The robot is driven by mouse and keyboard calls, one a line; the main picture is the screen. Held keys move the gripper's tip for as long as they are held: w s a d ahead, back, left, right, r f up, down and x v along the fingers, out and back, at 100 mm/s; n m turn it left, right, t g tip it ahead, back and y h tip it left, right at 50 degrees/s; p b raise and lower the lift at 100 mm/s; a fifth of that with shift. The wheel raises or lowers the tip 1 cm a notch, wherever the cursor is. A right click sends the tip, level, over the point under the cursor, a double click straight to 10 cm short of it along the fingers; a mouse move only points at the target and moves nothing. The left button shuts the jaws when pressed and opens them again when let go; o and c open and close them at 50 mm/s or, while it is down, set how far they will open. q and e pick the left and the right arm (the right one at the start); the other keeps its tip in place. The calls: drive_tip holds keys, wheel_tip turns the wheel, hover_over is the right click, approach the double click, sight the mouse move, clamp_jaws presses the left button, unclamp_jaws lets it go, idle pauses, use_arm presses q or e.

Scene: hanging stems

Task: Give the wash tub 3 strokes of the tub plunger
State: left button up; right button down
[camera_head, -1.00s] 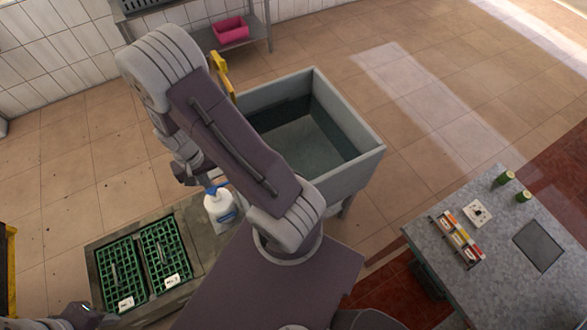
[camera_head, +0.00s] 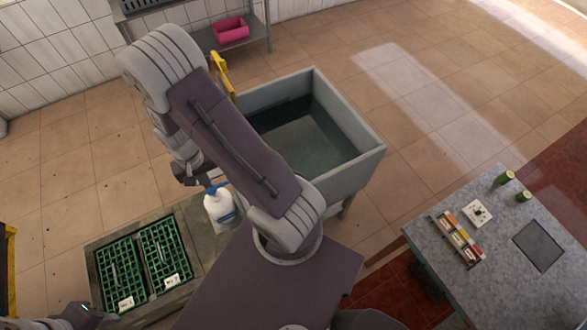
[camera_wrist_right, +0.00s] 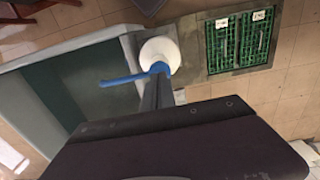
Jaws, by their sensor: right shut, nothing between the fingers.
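The wash tub (camera_head: 362,168) is a grey, open basin with dark water, partly hidden behind my right arm.
Two green crates (camera_head: 120,272) with white labels sit on the ledge left of the bottle. A grey table (camera_head: 500,255) at the right holds small boxes and green cylinders. A pink bin (camera_head: 231,29) is on a back shelf. Floor right of the tub is clear.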

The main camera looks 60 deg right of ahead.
drive_tip(key=shift+f, duration=0.15)
drive_tip(key=shift+f+b, duration=1.25)
drive_tip(key=shift+f, duration=0.25)
drive_tip(key=shift+s, duration=0.1)
drive_tip(key=shift+r, duration=0.1)
wheel_tip(320, 180, up, 3)
drive_tip(key=p, duration=0.3)
drive_tip(key=shift+r, duration=0.1)
drive_tip(key=shift+f, duration=0.2)
